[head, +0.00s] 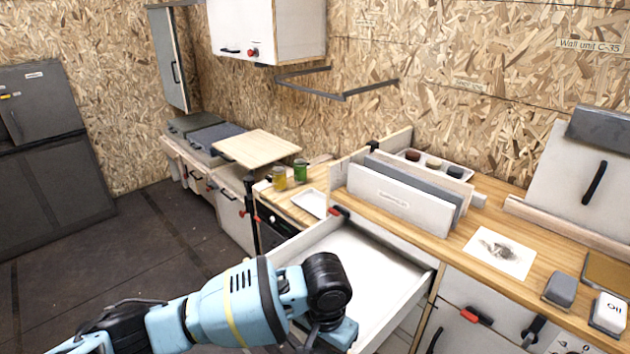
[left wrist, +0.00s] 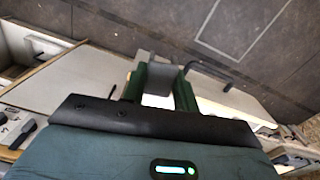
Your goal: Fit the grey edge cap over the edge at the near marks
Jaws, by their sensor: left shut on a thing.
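My left arm reaches in from the left in the head view, and its dark wrist hangs over the front of the open white drawer (head: 395,277). The jaws are hidden there behind the arm. In the left wrist view my left gripper (left wrist: 158,88) is shut on a small grey piece, the grey edge cap (left wrist: 157,72), held between two dark green fingers. A long white panel (left wrist: 92,80) lies behind and below the fingers. I cannot tell whether the cap touches its edge. I cannot make out the near marks. My right gripper is not in view.
The wooden counter (head: 452,243) carries upright boards (head: 395,199), a picture card (head: 499,252), a grey block (head: 560,289) and a white oil block (head: 608,313). A dark handle (left wrist: 208,72) sticks out beside the gripper. The dark floor (head: 130,250) at left is clear.

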